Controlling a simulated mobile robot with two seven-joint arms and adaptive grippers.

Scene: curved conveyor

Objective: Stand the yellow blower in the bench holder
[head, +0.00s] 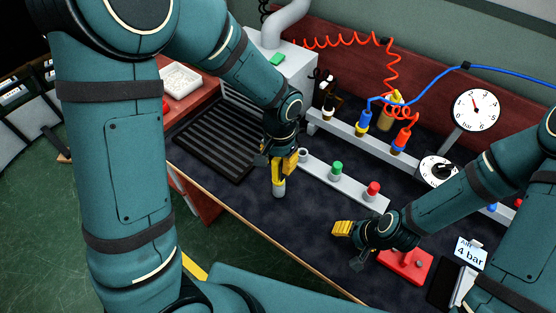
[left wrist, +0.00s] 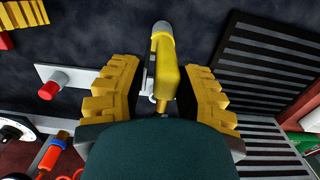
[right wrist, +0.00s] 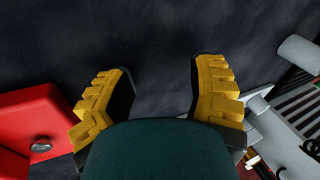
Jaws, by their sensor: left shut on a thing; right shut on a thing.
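The yellow blower (head: 278,175) hangs roughly upright in my left gripper (head: 277,155), its grey end downward over the dark mat. In the left wrist view the blower (left wrist: 166,75) lies between the two yellow fingers, grey end away from the palm. My right gripper (head: 348,245) is low over the mat at the front right. In the right wrist view its fingers (right wrist: 162,85) stand apart with only mat visible between them. A red block (head: 405,266) with a grey round piece on top lies right of it; I cannot tell if it is the bench holder.
A grey strip (head: 322,172) with a grey cup, a green knob and a red knob lies behind the grippers. Behind it is a rail with coloured fittings and hoses. A black ribbed tray (head: 215,140) is at left. Mat between the grippers is clear.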

